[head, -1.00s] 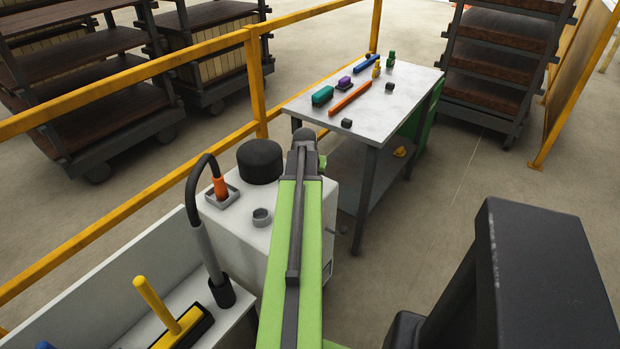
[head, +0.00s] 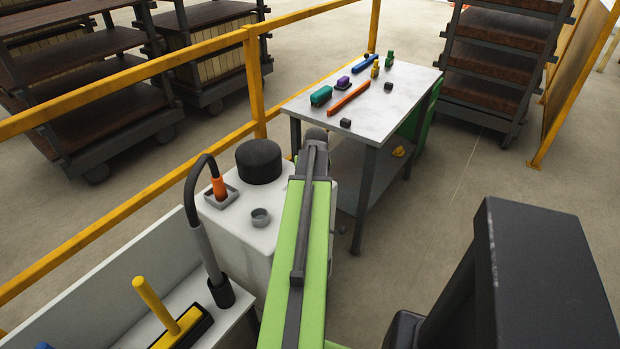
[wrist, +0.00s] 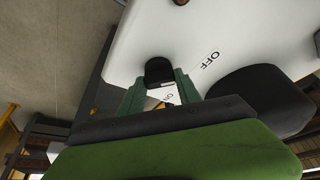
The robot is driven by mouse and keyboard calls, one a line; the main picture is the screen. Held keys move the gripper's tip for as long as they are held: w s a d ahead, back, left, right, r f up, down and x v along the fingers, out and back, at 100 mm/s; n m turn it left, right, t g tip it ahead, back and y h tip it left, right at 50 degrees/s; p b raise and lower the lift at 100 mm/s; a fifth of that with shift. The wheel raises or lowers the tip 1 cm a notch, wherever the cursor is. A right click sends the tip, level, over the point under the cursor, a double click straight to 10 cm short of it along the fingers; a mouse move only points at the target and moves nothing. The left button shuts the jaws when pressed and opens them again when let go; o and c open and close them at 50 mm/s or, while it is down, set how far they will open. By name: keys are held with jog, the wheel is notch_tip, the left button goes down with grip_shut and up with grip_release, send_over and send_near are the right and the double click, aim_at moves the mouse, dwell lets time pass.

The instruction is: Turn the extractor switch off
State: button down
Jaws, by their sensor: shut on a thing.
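The extractor is a white box (head: 240,228) in the head view, left of my green arm. In the wrist view its white face (wrist: 228,35) carries a printed OFF label to the right of my gripper. My gripper (wrist: 160,88) has its green fingers on either side of a dark switch knob (wrist: 159,69) and is shut on it. Part of another label, seemingly ON, shows between the fingers. In the head view my own arm hides the gripper and the switch.
A work table (head: 408,84) with small coloured items stands beyond. Floor to the right is mostly open.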

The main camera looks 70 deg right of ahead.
jog(key=shift+s, duration=0.1)
jog(key=c, duration=0.8)
grip_release()
jog(key=shift+c, duration=0.2)
jog(key=p+v, duration=1.6)
jog(key=v, duration=0.1)
jog(key=shift+r, duration=0.15)
jog(key=shift+a, duration=0.15)
